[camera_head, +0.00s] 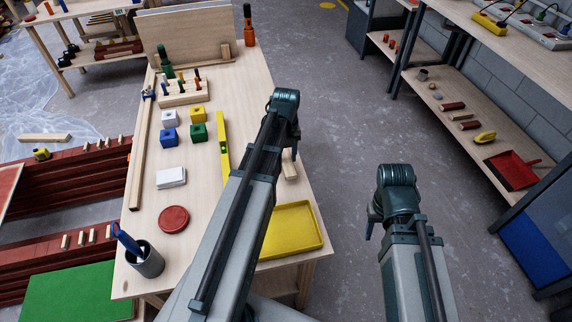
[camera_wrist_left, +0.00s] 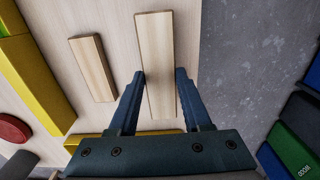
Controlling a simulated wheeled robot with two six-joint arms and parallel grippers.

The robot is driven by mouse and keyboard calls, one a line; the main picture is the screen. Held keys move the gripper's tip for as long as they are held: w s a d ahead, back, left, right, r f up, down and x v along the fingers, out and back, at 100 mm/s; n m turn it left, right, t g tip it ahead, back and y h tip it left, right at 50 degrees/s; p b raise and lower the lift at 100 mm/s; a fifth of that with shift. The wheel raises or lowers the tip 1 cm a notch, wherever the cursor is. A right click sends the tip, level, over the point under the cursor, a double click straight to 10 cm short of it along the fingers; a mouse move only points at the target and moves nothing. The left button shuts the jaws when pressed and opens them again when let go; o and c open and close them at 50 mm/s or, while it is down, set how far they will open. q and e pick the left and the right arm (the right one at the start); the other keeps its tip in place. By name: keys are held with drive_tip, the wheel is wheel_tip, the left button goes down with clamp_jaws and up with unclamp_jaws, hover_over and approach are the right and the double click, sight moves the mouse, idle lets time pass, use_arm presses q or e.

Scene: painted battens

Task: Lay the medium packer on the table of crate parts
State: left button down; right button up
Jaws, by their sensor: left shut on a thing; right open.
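My left gripper (camera_wrist_left: 161,78) is shut on a pale wooden packer (camera_wrist_left: 156,50), one finger on each long side. The packer is over the table's right edge strip; I cannot tell whether it touches the top. In the head view part of this packer (camera_head: 290,168) shows right of my left arm, which hides most of the gripper. A shorter wooden piece (camera_wrist_left: 92,67) lies on the table to its left in the wrist view, hidden in the head view. The table of crate parts (camera_head: 200,245) is under my left arm. My right gripper (camera_head: 371,222) is open and empty over the floor.
A yellow level (camera_head: 223,147), yellow tray (camera_head: 314,228), red disc (camera_head: 174,219), white box (camera_head: 171,178), colored blocks (camera_head: 197,114) and pen cup (camera_head: 147,262) stand on the table. Red battens (camera_head: 75,185) are at left. Shelving (camera_head: 455,105) stands at right, beyond open floor.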

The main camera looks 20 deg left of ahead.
sight(286, 159)
use_arm(q)
drive_tip(key=shift+f+b, duration=1)
drive_tip(key=shift+f, duration=0.4)
drive_tip(key=shift+f, duration=0.2)
drive_tip(key=shift+c, duration=1.7)
unclamp_jaws()
drive_tip(key=shift+r, duration=0.1)
wheel_tip(286, 159, up, 12)
drive_tip(key=p, duration=1.2)
drive_tip(key=s+d+n, duration=0.7)
drive_tip(key=d+n, duration=0.3)
drive_tip(key=n, duration=0.2)
drive_tip(key=s+d+n+y, duration=0.1)
drive_tip(key=s+d+n, duration=0.7)
drive_tip(key=d+n, duration=0.3)
drive_tip(key=shift+r+n, duration=0.15)
drive_tip(key=shift+n, duration=0.75)
